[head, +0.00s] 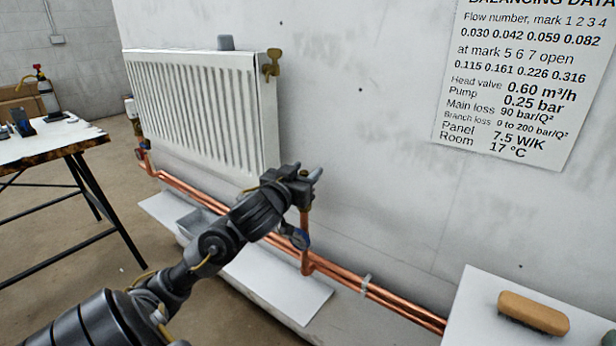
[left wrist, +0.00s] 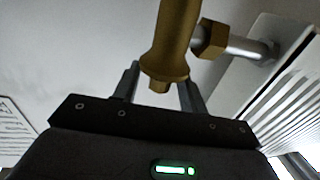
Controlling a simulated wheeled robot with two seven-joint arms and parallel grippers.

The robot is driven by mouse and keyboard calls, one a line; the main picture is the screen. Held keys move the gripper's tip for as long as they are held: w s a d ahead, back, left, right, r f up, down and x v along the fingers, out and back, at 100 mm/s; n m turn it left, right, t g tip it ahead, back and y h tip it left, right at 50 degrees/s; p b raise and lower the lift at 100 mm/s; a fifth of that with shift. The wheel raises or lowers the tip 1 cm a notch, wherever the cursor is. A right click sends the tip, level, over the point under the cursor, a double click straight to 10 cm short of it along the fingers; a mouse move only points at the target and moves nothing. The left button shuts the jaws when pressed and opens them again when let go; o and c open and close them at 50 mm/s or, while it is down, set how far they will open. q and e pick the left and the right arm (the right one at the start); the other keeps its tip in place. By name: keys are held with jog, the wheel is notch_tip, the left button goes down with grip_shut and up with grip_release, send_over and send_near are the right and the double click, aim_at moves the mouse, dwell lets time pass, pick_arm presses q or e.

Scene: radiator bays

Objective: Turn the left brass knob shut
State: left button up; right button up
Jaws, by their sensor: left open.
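My left gripper (head: 316,174) is at the lower right corner of the white radiator, over the upright end of a copper pipe. In the left wrist view its two dark fingers (left wrist: 160,86) are apart, with the stub end of a brass valve body (left wrist: 168,45) between them in the picture. I cannot tell whether they touch it. A brass hex nut (left wrist: 209,39) joins this body to the radiator side. In the head view my gripper hides most of this valve. Another brass fitting (head: 272,63) is at the radiator's upper right corner. I cannot tell which part is the named knob.
The radiator (head: 200,105) hangs on the wall, with copper pipes (head: 350,280) running below it. A white board (head: 290,290) lies under the pipes. A brush (head: 534,312) rests on a white surface at lower right. A table (head: 40,145) stands at left. A data sheet (head: 525,80) is on the wall.

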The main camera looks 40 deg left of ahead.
pick_arm(q)
jog(key=shift+w+a, duration=0.15)
jog(key=shift+w, duration=0.55)
jog(key=shift+c, duration=0.4)
